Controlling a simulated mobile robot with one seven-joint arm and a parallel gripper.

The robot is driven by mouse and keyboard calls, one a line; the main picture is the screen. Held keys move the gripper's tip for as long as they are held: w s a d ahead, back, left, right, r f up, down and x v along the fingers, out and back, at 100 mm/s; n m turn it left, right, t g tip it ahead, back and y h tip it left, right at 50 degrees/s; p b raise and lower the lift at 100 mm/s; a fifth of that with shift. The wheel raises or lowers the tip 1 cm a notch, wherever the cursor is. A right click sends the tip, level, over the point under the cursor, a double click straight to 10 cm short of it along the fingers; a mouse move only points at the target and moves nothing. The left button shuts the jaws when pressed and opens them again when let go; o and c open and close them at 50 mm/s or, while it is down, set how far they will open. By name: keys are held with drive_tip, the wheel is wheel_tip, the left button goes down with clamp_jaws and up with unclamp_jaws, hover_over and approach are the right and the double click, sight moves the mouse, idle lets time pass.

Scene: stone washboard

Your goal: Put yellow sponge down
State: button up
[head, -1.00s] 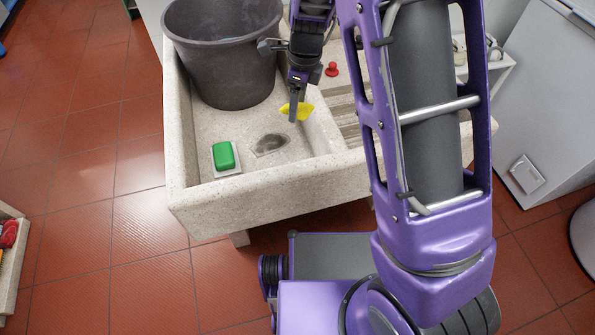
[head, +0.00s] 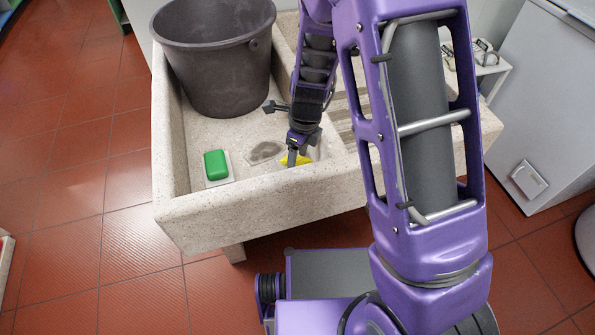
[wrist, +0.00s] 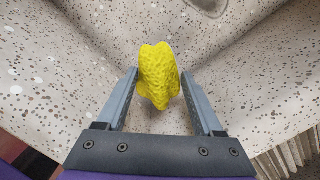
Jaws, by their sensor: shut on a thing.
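The yellow sponge (head: 297,160) is low in the front right corner of the stone basin (head: 262,202), partly hidden by my gripper (head: 293,161) in the head view. In the wrist view the yellow sponge (wrist: 158,75) stands between the two fingers of my gripper (wrist: 158,88). My gripper is shut on the sponge and points down into the basin. The basin's speckled walls and floor lie close around the sponge. I cannot tell whether the sponge touches the floor.
A large dark bucket (head: 215,60) stands in the back of the basin. A green soap bar (head: 216,164) lies on a pale dish at the front left. The drain hollow (head: 266,152) is left of my gripper. The ribbed washboard is at the right.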

sight(302, 159)
drive_tip(key=shift+f+b, duration=0.6)
drive_tip(key=shift+f, duration=1.85)
drive_tip(key=shift+f, duration=0.1)
drive_tip(key=shift+f, duration=0.15)
drive_tip(key=o, duration=0.9)
drive_tip(key=r+p, duration=0.1)
drive_tip(key=r, duration=0.3)
drive_tip(key=r+p, duration=0.1)
drive_tip(key=r, duration=0.3)
drive_tip(key=d+r+p, duration=0.1)
drive_tip(key=r, duration=0.3)
drive_tip(key=shift+s+d+r, duration=0.1)
drive_tip(key=shift+s+r, duration=0.1)
drive_tip(key=shift+s, duration=0.15)
